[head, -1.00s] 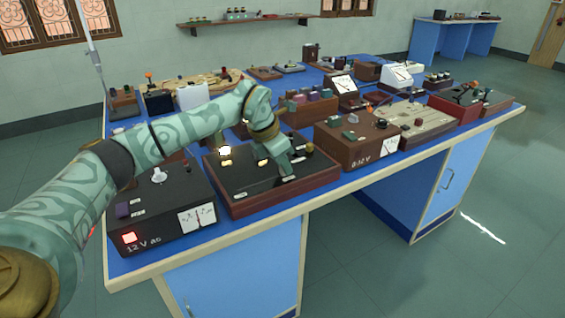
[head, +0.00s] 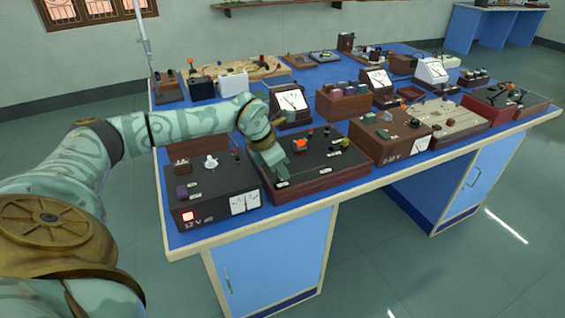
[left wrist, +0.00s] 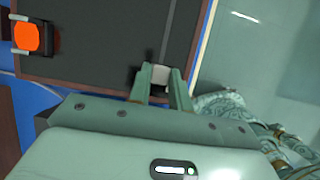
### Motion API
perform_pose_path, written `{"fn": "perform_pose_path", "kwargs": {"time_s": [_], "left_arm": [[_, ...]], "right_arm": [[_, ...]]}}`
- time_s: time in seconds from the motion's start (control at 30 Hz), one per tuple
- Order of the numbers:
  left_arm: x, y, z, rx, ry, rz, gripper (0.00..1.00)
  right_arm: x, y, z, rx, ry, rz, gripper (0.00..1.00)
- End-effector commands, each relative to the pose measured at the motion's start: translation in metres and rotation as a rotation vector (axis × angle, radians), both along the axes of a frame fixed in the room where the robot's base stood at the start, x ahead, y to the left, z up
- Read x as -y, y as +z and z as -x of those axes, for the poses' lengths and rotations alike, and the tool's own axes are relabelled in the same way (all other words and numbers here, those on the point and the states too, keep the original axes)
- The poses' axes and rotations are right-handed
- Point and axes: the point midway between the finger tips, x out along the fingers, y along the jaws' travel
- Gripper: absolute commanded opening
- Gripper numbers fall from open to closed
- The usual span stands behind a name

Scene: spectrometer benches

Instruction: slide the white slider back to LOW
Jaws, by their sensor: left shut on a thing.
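My left gripper (head: 278,172) reaches down over the left part of a black-topped board (head: 325,162) with a brown wooden rim. In the left wrist view, its fingers (left wrist: 163,86) are shut on the white slider (left wrist: 160,75), near one edge of the board. A thin straight slot (left wrist: 168,35) runs from the slider along the board. In the head view the slider is hidden by the gripper. Small white labels (head: 281,183) lie at the board's front left, too small to read. My right gripper is in neither view.
Meter boxes stand behind. Free floor lies in front.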

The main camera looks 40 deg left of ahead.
Motion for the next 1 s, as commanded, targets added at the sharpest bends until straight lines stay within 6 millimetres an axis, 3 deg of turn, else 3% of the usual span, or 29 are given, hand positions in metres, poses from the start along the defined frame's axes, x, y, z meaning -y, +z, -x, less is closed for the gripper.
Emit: {"fn": "perform_pose_path", "kwargs": {"time_s": [0.03,0.1,0.47,0.57,1.0], "left_arm": [[-0.001,-0.002,0.002,-0.008,0.002,-0.001,0.23],[-0.001,-0.002,0.002,-0.008,0.002,-0.001,0.42],[-0.001,0.005,0.003,-0.003,0.002,0.0,0.42],[-0.003,0.019,0.007,-0.001,0.001,-0.001,0.42],[-0.021,0.123,0.048,-0.002,0.004,-0.003,0.42]], "right_arm": [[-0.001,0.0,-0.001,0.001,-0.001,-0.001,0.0],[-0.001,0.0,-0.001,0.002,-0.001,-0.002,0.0],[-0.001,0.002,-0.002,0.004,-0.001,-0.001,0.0],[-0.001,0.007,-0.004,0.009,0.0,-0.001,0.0],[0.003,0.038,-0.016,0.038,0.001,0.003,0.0]]}}
